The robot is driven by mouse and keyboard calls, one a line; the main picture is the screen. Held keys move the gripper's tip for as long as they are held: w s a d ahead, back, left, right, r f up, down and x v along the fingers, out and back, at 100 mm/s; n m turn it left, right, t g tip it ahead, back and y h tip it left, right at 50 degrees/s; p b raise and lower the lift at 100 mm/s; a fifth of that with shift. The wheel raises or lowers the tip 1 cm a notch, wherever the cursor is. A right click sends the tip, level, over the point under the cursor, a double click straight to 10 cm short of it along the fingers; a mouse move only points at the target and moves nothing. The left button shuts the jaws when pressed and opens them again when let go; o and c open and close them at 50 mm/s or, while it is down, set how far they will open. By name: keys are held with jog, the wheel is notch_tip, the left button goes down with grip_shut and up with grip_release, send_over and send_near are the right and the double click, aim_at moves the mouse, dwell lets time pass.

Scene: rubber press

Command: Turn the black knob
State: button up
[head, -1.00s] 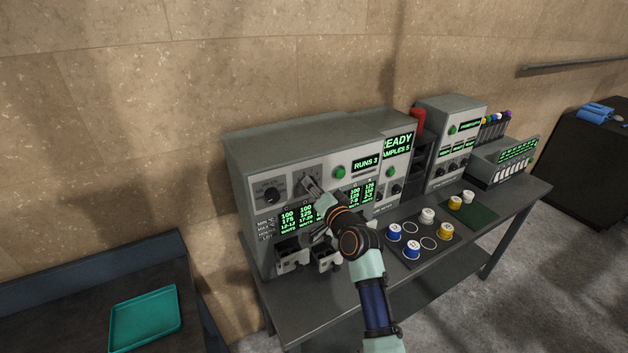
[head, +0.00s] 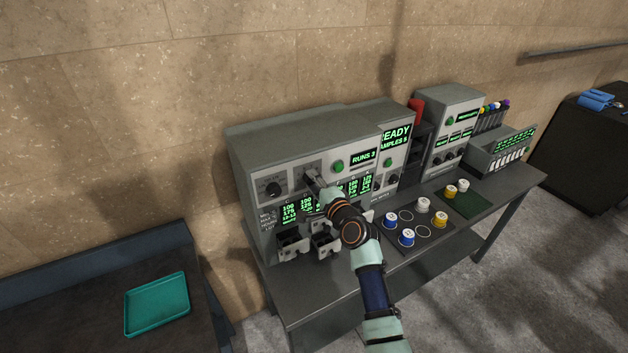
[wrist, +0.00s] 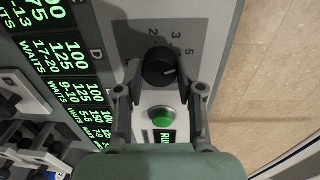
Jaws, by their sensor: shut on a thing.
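The black knob (wrist: 158,71) is round with a white pointer line, set on a darker grey dial plate marked with numbers, of which 2, 3 and 5 are legible. My gripper (wrist: 160,66) has one finger on each side of the knob and is shut on it. In the head view my gripper (head: 311,181) reaches the front panel of the large grey machine (head: 290,145) and mostly hides this knob. A second black knob (head: 272,189) is on the same panel to the left.
A green button (wrist: 161,118) sits close to the held knob, beside the RUNS display (head: 363,156). Green-lit readouts (head: 305,201) and two open holders (head: 291,245) lie below. Capped jars (head: 407,237) stand on the bench at right. A teal tray (head: 157,304) lies at left.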

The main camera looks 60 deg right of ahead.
dwell(0.5)
jog(key=o, duration=1.1)
jog(key=shift+o, duration=0.2)
jog(key=v, duration=1.2)
